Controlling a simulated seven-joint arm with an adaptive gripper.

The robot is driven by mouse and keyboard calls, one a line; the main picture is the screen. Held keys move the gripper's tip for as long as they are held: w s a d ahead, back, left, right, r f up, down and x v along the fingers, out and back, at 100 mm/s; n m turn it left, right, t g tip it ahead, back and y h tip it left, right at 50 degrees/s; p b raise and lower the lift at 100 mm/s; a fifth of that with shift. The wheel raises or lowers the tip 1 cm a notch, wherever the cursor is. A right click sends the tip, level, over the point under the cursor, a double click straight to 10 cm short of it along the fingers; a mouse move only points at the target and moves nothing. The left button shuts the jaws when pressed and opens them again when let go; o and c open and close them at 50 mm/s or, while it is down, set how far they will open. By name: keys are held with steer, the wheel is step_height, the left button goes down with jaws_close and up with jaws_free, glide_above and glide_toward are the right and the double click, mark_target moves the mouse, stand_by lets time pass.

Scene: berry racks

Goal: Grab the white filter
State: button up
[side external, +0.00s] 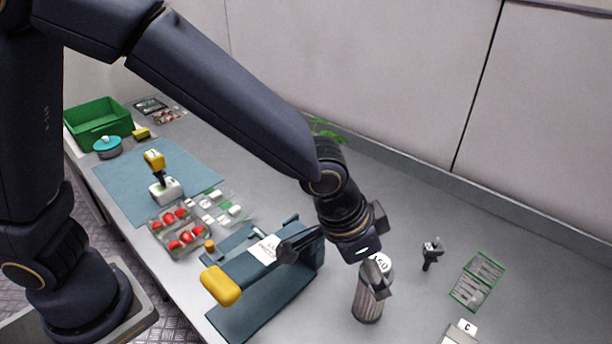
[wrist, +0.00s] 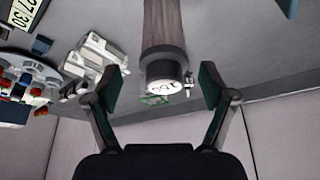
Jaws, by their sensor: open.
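The filter (side external: 367,303) is an upright cylinder with a pleated grey-brown body and a white top with dark markings. It stands on the grey table, right of the blue press-like tool. In the wrist view the filter (wrist: 164,30) comes in from the top, its marked white end (wrist: 168,86) facing the camera. My gripper (side external: 376,275) is at the filter's top and hides part of it. In the wrist view my gripper (wrist: 163,85) is open, with one finger on each side of the white end and visible gaps; nothing is clamped.
The blue tool with a yellow handle (side external: 222,286) stands close on the left. A small dark fitting (side external: 431,252), a green-framed tray (side external: 478,281) and a box marked C (side external: 461,333) lie to the right. A tray of red items (side external: 178,230) is farther left.

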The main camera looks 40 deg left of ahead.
glide_above(365, 309)
steer(key=w, duration=0.3)
steer(key=f, duration=0.5)
steer(key=shift+s+a+f, duration=0.1)
steer(key=shift+s+a, duration=0.1)
steer(key=shift+a, duration=0.1)
steer(key=c, duration=1.2)
